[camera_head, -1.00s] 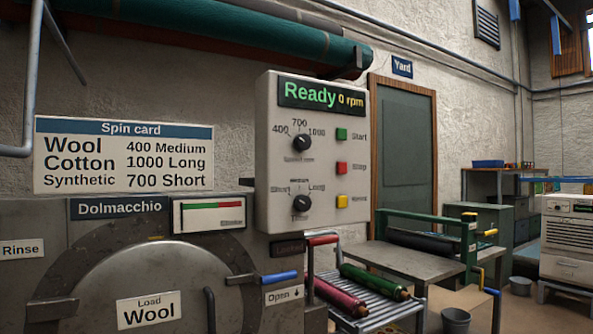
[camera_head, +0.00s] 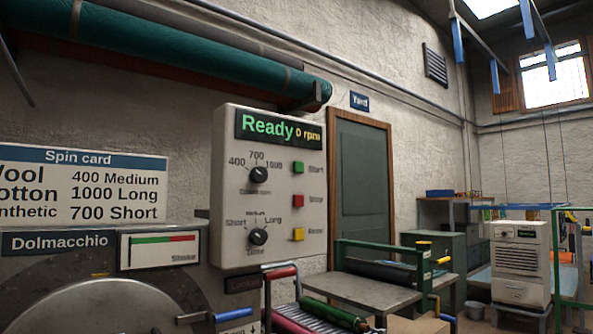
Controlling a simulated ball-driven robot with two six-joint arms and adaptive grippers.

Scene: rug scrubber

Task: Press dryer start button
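A beige control box (camera_head: 265,190) stands large in the middle of the head view. Its display (camera_head: 278,129) reads "Ready 0 rpm". It carries a green Start button (camera_head: 298,167), a red Stop button (camera_head: 298,200) and a yellow button (camera_head: 298,234), with two black knobs to their left. At the right, farther off, stands a beige louvred unit (camera_head: 520,262) with a small dark display (camera_head: 518,232). No label on it reads as "dryer", and its buttons are too small to tell. Neither of my grippers is in view.
A grey drum machine (camera_head: 60,290) labelled Dolmacchio fills the lower left, with a blue-handled lever (camera_head: 233,314). A grey table (camera_head: 365,292) and rollers stand in front of the green door (camera_head: 364,185).

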